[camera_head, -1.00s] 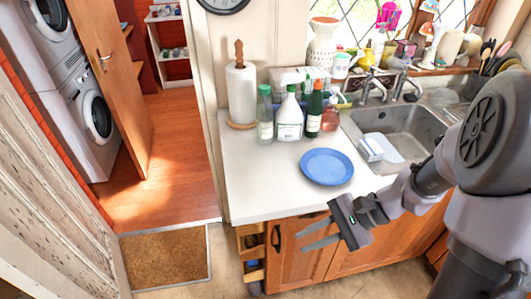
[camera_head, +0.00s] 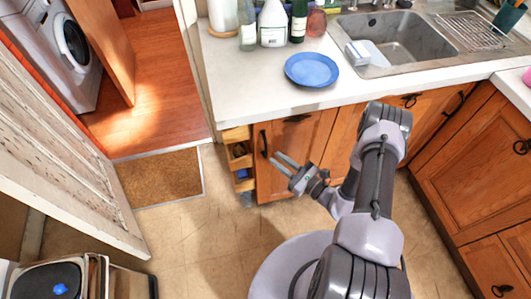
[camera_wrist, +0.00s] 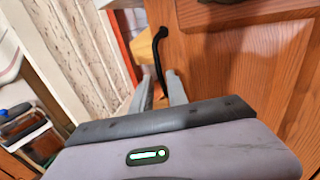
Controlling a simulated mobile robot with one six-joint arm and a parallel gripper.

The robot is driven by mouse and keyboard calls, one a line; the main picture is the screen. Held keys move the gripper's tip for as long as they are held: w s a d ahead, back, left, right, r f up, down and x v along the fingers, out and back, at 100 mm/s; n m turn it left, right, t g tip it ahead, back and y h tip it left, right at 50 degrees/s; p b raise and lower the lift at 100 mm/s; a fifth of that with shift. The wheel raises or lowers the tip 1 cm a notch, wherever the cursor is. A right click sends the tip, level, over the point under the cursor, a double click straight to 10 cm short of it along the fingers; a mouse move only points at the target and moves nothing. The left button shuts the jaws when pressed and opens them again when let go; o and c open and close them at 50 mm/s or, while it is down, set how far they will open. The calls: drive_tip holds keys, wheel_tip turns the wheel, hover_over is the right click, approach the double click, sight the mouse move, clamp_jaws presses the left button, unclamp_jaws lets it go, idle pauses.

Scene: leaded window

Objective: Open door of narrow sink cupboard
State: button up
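The narrow sink cupboard door (camera_head: 315,138) is a wooden panel under the left end of the counter and looks shut. Its dark upright handle (camera_head: 263,143) is near its left edge. My gripper (camera_head: 276,160) is open and empty, in front of the door, just right of and below the handle in the head view. In the wrist view, the handle (camera_wrist: 160,55) stands ahead of the gripper (camera_wrist: 157,80), its lower end lined up between the two fingertips. A small gap to the handle seems to remain; exact depth is hard to tell.
An open wooden rack (camera_head: 239,158) stands left of the door. The counter (camera_head: 235,75) above holds a blue plate (camera_head: 312,69), bottles and the sink (camera_head: 405,38). More cupboards (camera_head: 485,165) stand at right. The floor (camera_head: 205,225) at left is free.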

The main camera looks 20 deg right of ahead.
sight(266, 159)
drive_tip(key=b+x, duration=0.1)
drive_tip(key=x, duration=0.5)
drive_tip(key=shift+a, duration=0.1)
clamp_jaws()
idle(1.2)
